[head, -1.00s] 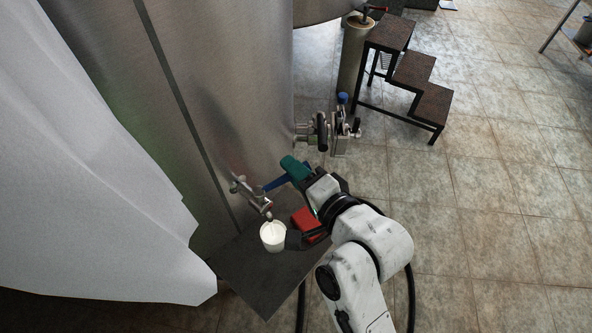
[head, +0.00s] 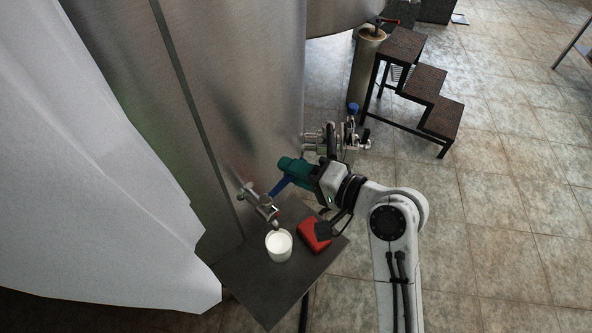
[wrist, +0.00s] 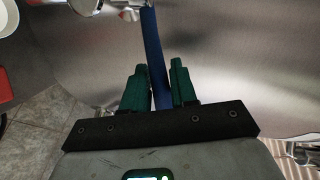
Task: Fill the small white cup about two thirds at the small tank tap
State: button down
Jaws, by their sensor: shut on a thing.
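The small white cup (head: 280,252) stands upright on a dark shelf (head: 246,279) under the small tank tap (head: 258,204). The cup's inside looks pale, and I cannot tell the exact level of any liquid. In the wrist view part of the cup (wrist: 8,16) shows at the top left. The tap's blue lever (head: 279,187) points up and right from the tap body. My gripper (head: 289,170) is shut on this lever. In the wrist view the blue lever (wrist: 153,50) runs between the green fingers of my gripper (wrist: 157,82). Any stream below the spout is too small to make out.
A red object (head: 313,236) lies on the shelf right of the cup, close under my arm. A larger valve with pipework (head: 340,138) juts from the tank (head: 240,90) behind my gripper. White curtain (head: 110,190) hangs at the left. Dark steps (head: 420,85) stand on tiled floor.

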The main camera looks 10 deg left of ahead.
jog(key=c, duration=1)
grip_release()
jog(key=shift+f, duration=0.1)
jog(key=v, duration=1)
jog(key=shift+s+d, duration=0.1)
jog(key=shift+d, duration=0.25)
